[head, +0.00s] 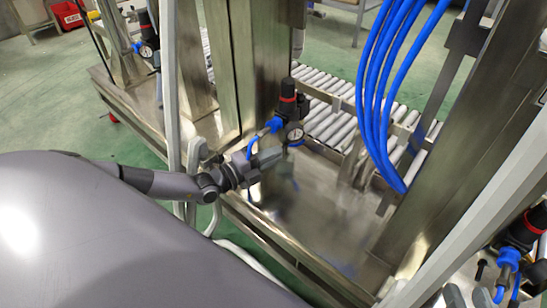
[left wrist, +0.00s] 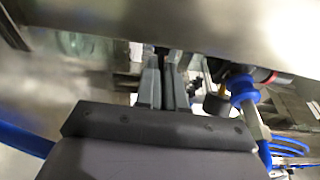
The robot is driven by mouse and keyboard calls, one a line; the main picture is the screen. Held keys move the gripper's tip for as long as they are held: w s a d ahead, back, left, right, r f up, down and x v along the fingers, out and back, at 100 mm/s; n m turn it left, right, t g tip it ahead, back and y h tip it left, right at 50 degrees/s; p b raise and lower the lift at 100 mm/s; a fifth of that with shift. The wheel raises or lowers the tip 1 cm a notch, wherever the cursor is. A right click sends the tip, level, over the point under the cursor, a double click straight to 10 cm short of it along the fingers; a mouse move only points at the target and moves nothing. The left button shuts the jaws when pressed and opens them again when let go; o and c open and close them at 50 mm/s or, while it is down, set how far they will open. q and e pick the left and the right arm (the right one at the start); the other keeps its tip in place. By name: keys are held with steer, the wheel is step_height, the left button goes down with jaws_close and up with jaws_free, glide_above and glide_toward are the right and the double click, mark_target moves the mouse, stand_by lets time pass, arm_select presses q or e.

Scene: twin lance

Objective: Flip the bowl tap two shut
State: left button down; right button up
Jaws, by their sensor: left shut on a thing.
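My left gripper (head: 279,155) reaches in from the left to the front of a black pressure regulator (head: 289,103) with a red ring, a round gauge (head: 294,133) and a blue fitting (head: 275,124). In the left wrist view my fingers (left wrist: 168,58) are close together, shut on a small part at their tips, just under a metal edge. That part, seemingly the handle of bowl tap two, is mostly hidden, and its angle cannot be told. The blue fitting (left wrist: 240,90) is to the right of the fingers, apart from them. My right gripper is not in view.
Steel posts (head: 257,65) stand behind the regulator. Several blue hoses (head: 385,90) hang to its right, before a roller conveyor (head: 335,125). Another regulator with a blue fitting (head: 508,258) is at lower right, and one more gauge (head: 146,51) at upper left. A steel plate (head: 320,215) lies below.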

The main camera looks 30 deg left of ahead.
arm_select(q)
steer(key=shift+h, duration=0.3)
steer(key=c, duration=1.2)
jaws_free()
steer(key=shift+c, duration=0.2)
steer(key=shift+d+y, duration=0.1)
steer(key=shift+y, duration=0.4)
